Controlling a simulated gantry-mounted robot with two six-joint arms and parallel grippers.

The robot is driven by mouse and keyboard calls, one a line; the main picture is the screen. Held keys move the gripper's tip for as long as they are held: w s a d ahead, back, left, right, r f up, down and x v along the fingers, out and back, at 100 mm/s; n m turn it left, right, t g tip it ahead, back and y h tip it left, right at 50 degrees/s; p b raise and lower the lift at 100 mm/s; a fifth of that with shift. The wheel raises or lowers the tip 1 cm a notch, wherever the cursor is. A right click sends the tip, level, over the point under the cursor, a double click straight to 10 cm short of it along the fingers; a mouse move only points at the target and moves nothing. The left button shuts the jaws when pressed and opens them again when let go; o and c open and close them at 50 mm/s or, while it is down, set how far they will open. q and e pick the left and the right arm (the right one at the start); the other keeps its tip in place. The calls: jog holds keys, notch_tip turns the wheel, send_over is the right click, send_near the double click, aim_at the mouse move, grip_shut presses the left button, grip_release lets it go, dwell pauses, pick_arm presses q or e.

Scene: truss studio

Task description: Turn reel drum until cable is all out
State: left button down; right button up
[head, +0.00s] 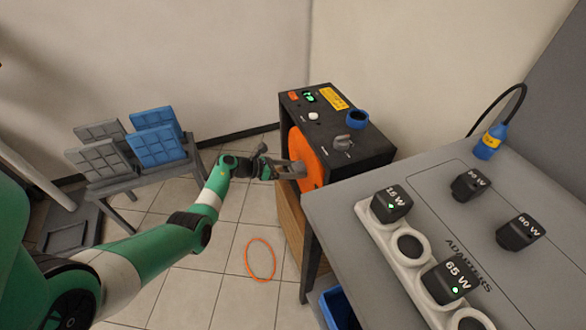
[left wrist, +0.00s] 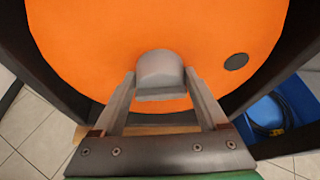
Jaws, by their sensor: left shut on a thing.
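The orange reel drum (head: 309,158) sits in a dark cabinet frame (head: 371,151) and faces left in the head view. In the left wrist view the drum (left wrist: 90,45) fills the upper part, with a dark round spot near its right edge. My left gripper (head: 296,170) is at the drum's face. In the left wrist view its fingers (left wrist: 160,92) are shut on a grey knob (left wrist: 160,66) on the drum. An orange loop of cable (head: 260,260) lies on the tiled floor below. My right gripper is not in view.
A grey bench (head: 335,205) at right holds a white strip (head: 368,209) with black adapters (head: 391,205) and a blue connector (head: 489,142). A blue bin (head: 333,310) is below it. A stand with blue panels (head: 157,145) is at left.

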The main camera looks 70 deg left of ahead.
pick_arm(q)
jog(key=shift+d+m+y+p, duration=0.15)
jog(key=shift+m+y+p, duration=0.3)
jog(key=shift+m+y, duration=0.35)
jog(key=shift+d+m+y, duration=0.2)
jog(key=shift+m+y, duration=0.6)
jog(key=shift+m, duration=0.5)
grip_release()
